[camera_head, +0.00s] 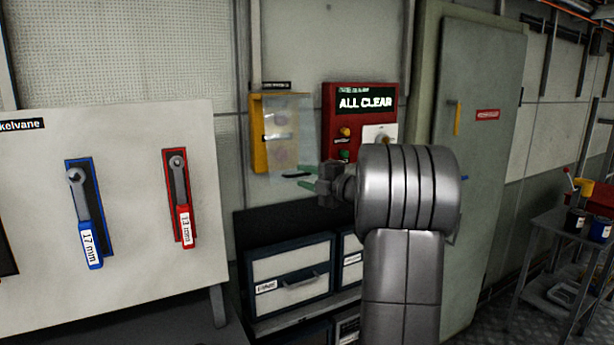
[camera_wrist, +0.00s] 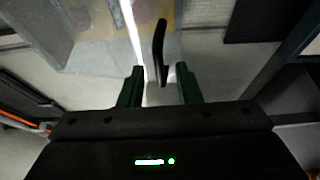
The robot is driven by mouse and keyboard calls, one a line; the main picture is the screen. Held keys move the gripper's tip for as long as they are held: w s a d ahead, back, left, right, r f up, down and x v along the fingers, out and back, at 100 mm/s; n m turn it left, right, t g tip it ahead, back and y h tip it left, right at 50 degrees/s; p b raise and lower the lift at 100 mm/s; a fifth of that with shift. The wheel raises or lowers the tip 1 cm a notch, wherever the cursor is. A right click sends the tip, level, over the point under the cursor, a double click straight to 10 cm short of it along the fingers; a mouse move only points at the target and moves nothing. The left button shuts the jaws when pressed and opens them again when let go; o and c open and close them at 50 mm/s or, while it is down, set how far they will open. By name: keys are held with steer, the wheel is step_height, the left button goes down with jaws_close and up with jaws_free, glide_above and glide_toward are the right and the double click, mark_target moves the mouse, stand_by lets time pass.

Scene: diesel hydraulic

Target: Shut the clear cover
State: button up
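The clear cover (camera_head: 305,125) hangs as a see-through panel in front of the yellow wall box (camera_head: 259,135) and reaches past the box's right side, so it stands swung out. In the wrist view the cover (camera_wrist: 95,45) fills the upper left, with a bright edge and a dark handle (camera_wrist: 159,50). My gripper (camera_head: 308,178) is at the cover's lower right in the head view. In the wrist view its two green fingers (camera_wrist: 159,88) are apart, with the cover's edge and handle showing between and beyond them. Whether they touch the handle I cannot tell.
A red "ALL CLEAR" panel (camera_head: 365,93) is on the wall just right of the cover, partly behind my arm. A drawer cabinet (camera_head: 290,272) stands below. A board with two wrenches (camera_head: 130,150) is at left, a grey door (camera_head: 482,150) at right.

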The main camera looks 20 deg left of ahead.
mark_target(300, 179)
jaws_close()
steer(key=shift+f, duration=0.15)
steer(key=shift+n+t+y, duration=0.3)
steer(key=shift+n+y, duration=0.2)
steer(key=shift+y, duration=0.4)
steer(key=w+a+b, duration=0.1)
steer(key=b, duration=0.1)
steer(key=a+f+b, duration=0.1)
steer(key=b, duration=0.2)
steer(key=w+a+b, duration=0.1)
steer(key=b, duration=0.1)
steer(key=shift+w+f, duration=0.25)
steer(key=shift+w, duration=0.1)
steer(key=shift+r+b, duration=0.15)
steer(key=shift+b, duration=0.15)
